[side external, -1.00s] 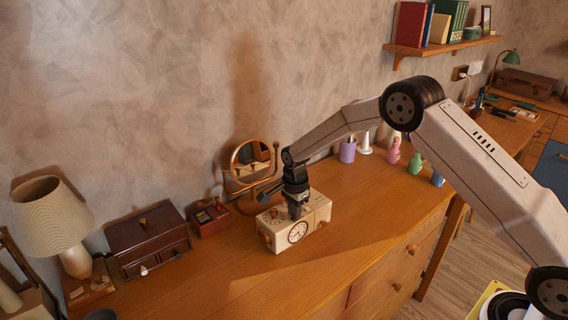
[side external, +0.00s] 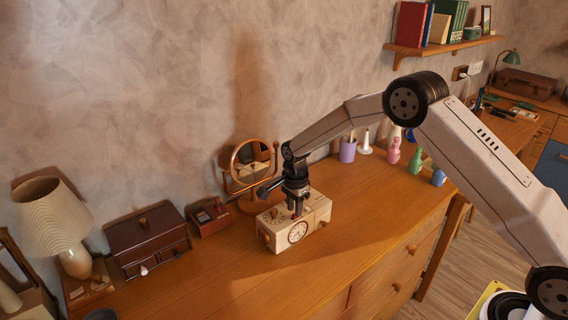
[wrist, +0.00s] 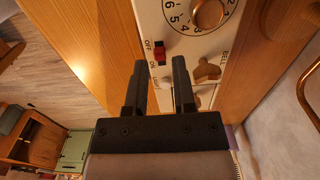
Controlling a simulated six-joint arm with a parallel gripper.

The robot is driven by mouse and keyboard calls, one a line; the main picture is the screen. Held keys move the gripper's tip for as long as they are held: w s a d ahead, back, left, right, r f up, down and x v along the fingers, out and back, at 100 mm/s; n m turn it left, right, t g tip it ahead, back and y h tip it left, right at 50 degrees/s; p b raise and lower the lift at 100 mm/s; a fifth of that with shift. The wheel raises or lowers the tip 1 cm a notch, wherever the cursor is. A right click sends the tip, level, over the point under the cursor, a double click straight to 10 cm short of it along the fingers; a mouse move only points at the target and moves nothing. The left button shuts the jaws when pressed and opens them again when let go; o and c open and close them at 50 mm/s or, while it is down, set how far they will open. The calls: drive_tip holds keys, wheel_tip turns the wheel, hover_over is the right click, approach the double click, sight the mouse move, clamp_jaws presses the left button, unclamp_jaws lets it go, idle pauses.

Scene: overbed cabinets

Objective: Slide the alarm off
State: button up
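The alarm clock is a cream box (side external: 318,213) on the wooden dresser top, with a round clock face on its front side. In the wrist view its top panel (wrist: 215,42) shows a numbered dial with a copper knob, a small red slide switch (wrist: 157,53) marked OFF and ON, and a brown knob (wrist: 207,71). In the side view my gripper (side external: 296,212) is over the clock; contact cannot be told.
A round mirror (side external: 250,165) on a wooden stand is close behind the clock. A small red-brown box (side external: 209,217), a dark chest (side external: 148,240) and a lamp (side external: 55,220) stand to the left. A purple cup (side external: 347,150) and bottles are at the right. The dresser front is clear.

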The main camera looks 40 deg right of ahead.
drive_tip(key=shift+r, duration=2.25)
drive_tip(key=shift+s+r+n, duration=0.25)
drive_tip(key=shift+s+n, duration=0.05)
drive_tip(key=shift+s, duration=0.05)
drive_tip(key=s+r+n+t, duration=0.1)
drive_tip(key=s+r+n, duration=0.1)
drive_tip(key=s+n, duration=0.6)
drive_tip(key=s+r+n+t, duration=0.1)
drive_tip(key=s+r+n, duration=0.2)
drive_tip(key=s+n, duration=0.6)
drive_tip(key=s, duration=0.9)
drive_tip(key=shift+t, duration=0.3)
drive_tip(key=shift+s+r, duration=0.1)
